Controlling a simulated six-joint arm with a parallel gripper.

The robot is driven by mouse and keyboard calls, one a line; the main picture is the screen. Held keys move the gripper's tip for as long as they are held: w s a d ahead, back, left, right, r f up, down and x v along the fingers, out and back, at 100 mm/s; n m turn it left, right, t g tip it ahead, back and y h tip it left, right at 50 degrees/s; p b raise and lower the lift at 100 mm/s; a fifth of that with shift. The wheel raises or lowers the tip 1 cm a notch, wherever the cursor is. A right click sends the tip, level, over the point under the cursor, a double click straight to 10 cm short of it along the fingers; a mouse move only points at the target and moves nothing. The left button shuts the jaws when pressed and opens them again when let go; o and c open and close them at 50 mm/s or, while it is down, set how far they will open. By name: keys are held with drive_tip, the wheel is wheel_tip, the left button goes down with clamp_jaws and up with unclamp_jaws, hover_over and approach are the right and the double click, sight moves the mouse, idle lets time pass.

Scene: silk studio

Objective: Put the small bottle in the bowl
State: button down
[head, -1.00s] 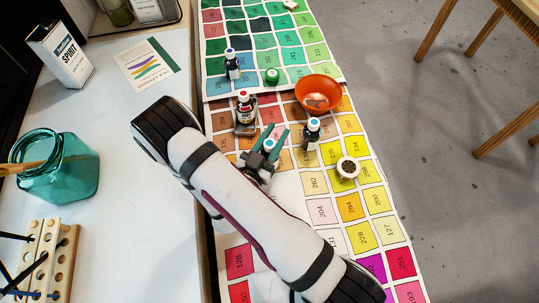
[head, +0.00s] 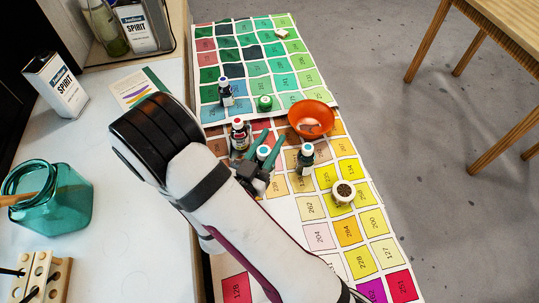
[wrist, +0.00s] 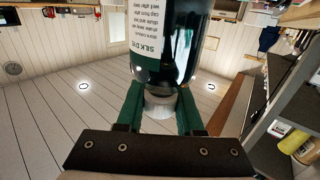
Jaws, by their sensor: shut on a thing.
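A small bottle with a white and blue cap (head: 263,152) is between the green fingers of my gripper (head: 261,161), which is shut on it. In the wrist view the dark bottle (wrist: 171,62) fills the space between the fingers (wrist: 160,106), with its "SILK DYE" label upside down. The orange bowl (head: 297,113) stands on the colour chart, up and to the right of the held bottle, apart from it. I cannot tell how high the bottle is above the chart.
A red-capped bottle (head: 239,138) stands just beyond my gripper, and a teal-capped bottle (head: 305,160) to its right, near the bowl. A blue-capped bottle (head: 226,94), a green jar (head: 265,103) and a small white pot (head: 343,192) also stand on the chart (head: 317,237).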

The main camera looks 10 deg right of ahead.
wheel_tip(320, 180, up, 9)
drive_tip(key=w+d+m+g+h, duration=0.1)
drive_tip(key=w+d, duration=0.3)
drive_tip(key=d, duration=0.9)
drive_tip(key=w+d+m+g+h, duration=0.15)
drive_tip(key=w+d, duration=0.35)
drive_tip(key=d, duration=0.8)
drive_tip(key=w+a+f, duration=0.3)
drive_tip(key=w+f, duration=0.1)
drive_tip(key=f, duration=0.4)
drive_tip(key=w+a+f, duration=0.4)
drive_tip(key=f, duration=0.4)
drive_tip(key=shift+w+a+f, duration=0.25)
drive_tip(key=shift+w+a, duration=0.05)
drive_tip(key=shift+f, duration=0.1)
drive_tip(key=c, duration=0.5)
unclamp_jaws()
drive_tip(key=shift+c, duration=0.2)
